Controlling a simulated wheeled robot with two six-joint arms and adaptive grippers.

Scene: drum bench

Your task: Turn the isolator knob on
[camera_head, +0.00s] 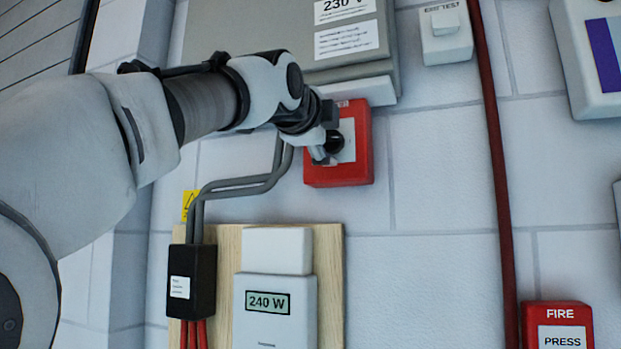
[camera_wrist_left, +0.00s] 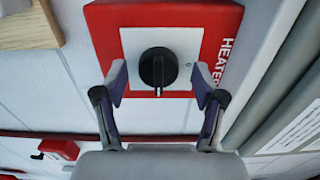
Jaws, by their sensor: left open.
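The isolator is a red box (camera_head: 358,178) with a pale plate and a round black knob (camera_head: 335,142), mounted on the white wall. In the left wrist view the knob (camera_wrist_left: 158,68) sits in the middle of the plate, its ridge lying along the picture's vertical. The box (camera_wrist_left: 105,45) there carries the word HEATER. My left gripper (camera_head: 325,142) is in front of the box. In the left wrist view its open fingers (camera_wrist_left: 159,85) stand on either side of the knob, with gaps to it. My right gripper is not in view.
A grey 230 V cabinet (camera_head: 400,60) is above the isolator, with grey conduits (camera_head: 240,188) below left. A wooden board (camera_head: 335,290) carries a meter (camera_head: 275,325) reading 240 W. A dark red pipe (camera_head: 497,170) and a FIRE call point (camera_head: 558,313) are to the right.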

